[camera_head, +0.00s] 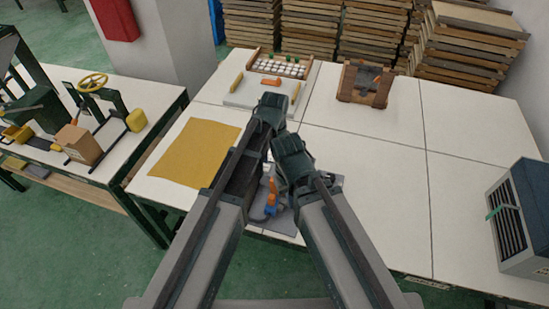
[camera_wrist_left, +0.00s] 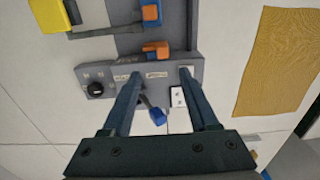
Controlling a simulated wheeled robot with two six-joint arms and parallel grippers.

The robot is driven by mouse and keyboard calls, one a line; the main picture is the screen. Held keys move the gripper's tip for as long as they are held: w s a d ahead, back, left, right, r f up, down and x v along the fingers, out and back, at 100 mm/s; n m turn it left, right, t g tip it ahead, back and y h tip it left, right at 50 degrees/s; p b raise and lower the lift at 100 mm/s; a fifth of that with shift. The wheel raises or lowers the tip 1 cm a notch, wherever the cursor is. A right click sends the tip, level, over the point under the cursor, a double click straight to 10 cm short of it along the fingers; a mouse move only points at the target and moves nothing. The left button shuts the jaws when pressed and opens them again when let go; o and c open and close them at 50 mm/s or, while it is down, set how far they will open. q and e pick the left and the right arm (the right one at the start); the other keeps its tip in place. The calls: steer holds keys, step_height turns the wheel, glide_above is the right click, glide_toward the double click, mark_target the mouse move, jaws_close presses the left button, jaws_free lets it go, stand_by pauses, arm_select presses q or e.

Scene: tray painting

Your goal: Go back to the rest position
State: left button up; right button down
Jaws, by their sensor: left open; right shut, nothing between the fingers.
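My left gripper (camera_head: 270,103) is held over the middle of the white table (camera_head: 335,150), its arm coming in from the left. In the left wrist view its two fingers (camera_wrist_left: 159,78) are apart with nothing held between them. Beneath them is a grey panel (camera_wrist_left: 110,70) with a black knob, switches and a blue-tipped lever; the height gap cannot be told. My right gripper (camera_head: 290,145) is just below and right of the left one in the head view, close beside it. It is shut and empty, its fingertips hard to make out.
A yellow sheet (camera_head: 195,152) lies left of my arms. An orange-and-blue tool (camera_head: 271,192) shows between them. A tray of white cells (camera_head: 282,68) and a wooden box (camera_head: 362,84) stand at the back. A grey machine (camera_head: 518,220) stands right. The table's right middle is clear.

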arm_select(q)
steer(key=shift+r+p, duration=0.35)
steer(key=shift+r, duration=0.4)
steer(key=shift+f, duration=0.1)
steer(key=s+a, duration=0.3)
steer(key=s, duration=0.5)
steer(key=s+a+y+b, duration=0.1)
steer(key=s+a, duration=0.3)
steer(key=s, duration=0.3)
steer(key=shift+s+f, duration=0.35)
steer(key=shift+s, duration=0.05)
stand_by(0.6)
